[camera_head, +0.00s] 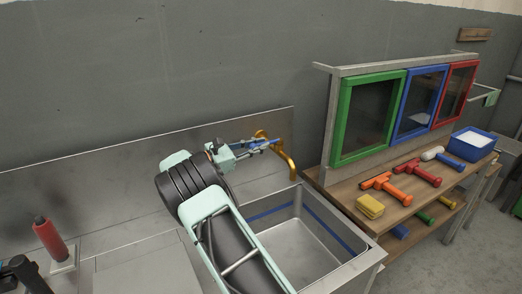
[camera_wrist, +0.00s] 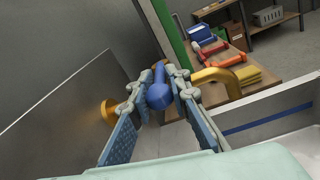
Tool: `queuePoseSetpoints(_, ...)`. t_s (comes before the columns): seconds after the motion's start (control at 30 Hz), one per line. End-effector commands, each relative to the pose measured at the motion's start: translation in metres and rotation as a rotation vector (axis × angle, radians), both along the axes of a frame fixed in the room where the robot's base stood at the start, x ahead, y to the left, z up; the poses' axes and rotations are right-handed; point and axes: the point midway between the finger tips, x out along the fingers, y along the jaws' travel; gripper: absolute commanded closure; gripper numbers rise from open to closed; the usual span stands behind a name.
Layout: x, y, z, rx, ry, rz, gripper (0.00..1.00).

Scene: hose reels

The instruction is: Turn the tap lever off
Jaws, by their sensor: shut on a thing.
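The brass tap (camera_head: 289,162) sits at the back of the sink; its curved spout (camera_wrist: 222,78) shows right of my fingers in the wrist view, and a round brass part (camera_wrist: 109,109) shows to their left. The blue tap lever (camera_wrist: 159,95) lies between my two fingers. My gripper (camera_head: 263,147) is shut on the lever, with a finger on each side of it. In the head view the fingers hide much of the lever.
The steel sink basin (camera_head: 297,250) with a blue stripe lies below the tap. A steel backsplash (camera_head: 100,165) runs along the wall. To the right, a wooden bench (camera_head: 330,185) carries squeegees (camera_head: 386,187), a yellow sponge (camera_head: 370,206) and framed panes (camera_head: 370,118).

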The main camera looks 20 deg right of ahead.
Motion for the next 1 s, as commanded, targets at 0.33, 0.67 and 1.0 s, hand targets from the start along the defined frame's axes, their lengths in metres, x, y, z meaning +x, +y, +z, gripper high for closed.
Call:
queuePoseSetpoints(0.33, 0.0059, 0.0017, 0.0005, -0.002, -0.003, -0.067, 1.00)
queuePoseSetpoints(0.67, 0.0072, 0.0022, 0.0018, -0.003, -0.003, -0.082, 1.00)
queuePoseSetpoints(1.0, 0.0076, 0.0022, 0.0028, -0.003, -0.004, -0.080, 0.80)
